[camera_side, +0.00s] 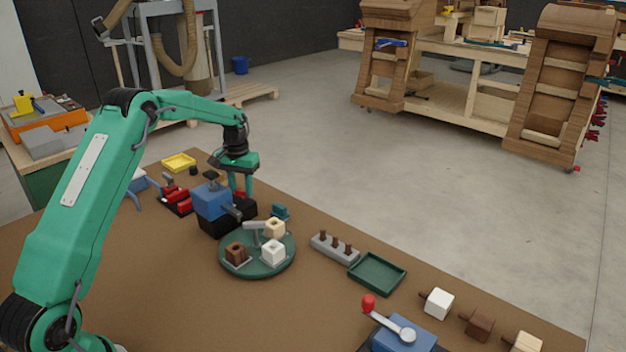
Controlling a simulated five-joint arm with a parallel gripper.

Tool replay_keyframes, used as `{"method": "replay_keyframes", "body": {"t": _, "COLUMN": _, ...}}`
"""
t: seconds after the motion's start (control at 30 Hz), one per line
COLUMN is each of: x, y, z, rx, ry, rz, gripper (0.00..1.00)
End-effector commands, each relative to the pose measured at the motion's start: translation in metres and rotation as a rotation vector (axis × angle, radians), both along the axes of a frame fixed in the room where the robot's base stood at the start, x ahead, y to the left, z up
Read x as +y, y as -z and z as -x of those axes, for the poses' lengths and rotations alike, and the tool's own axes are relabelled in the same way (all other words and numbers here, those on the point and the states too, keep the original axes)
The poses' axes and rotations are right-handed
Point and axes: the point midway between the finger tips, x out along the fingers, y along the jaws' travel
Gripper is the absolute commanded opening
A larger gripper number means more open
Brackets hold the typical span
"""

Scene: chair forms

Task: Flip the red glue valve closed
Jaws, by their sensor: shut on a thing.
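A blue block-shaped unit (211,203) on a black base stands near the middle of the brown table, with a grey spout reaching toward a round green plate. A small red part, seemingly the red glue valve (239,195), shows at the unit's far right side. My gripper (240,191) points down there, its two green fingers on either side of the red part and shut on it.
The round green plate (230,264) holds brown, white and cream blocks. A grey pegged holder (334,247) and an empty green tray (377,273) lie to the right. A blue fixture (398,338) with a red-knobbed lever stands in front. Red clamps (176,197) lie behind left.

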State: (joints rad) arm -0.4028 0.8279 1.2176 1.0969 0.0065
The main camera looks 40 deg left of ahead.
Motion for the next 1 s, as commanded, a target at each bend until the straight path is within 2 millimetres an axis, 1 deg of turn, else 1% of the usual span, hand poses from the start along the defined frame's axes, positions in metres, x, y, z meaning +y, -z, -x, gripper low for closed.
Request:
{"method": "replay_keyframes", "body": {"t": 0.1, "x": 0.0000, "y": -0.0024, "z": -0.0004, "rx": -0.002, "ry": 0.108, "rz": -0.001, "gripper": 0.14}}
{"method": "replay_keyframes", "body": {"t": 0.3, "x": -0.0007, "y": -0.0026, "z": -0.0007, "rx": -0.003, "ry": 0.263, "rz": -0.001, "gripper": 0.14}}
{"method": "replay_keyframes", "body": {"t": 0.5, "x": -0.0011, "y": -0.0028, "z": -0.0008, "rx": -0.003, "ry": 0.362, "rz": -0.002, "gripper": 0.14}}
{"method": "replay_keyframes", "body": {"t": 0.7, "x": -0.0013, "y": -0.0029, "z": -0.0009, "rx": -0.003, "ry": 0.407, "rz": -0.002, "gripper": 0.14}}
{"method": "replay_keyframes", "body": {"t": 1.0, "x": -0.0013, "y": -0.0031, "z": -0.0011, "rx": -0.003, "ry": 0.414, "rz": -0.002, "gripper": 0.14}}
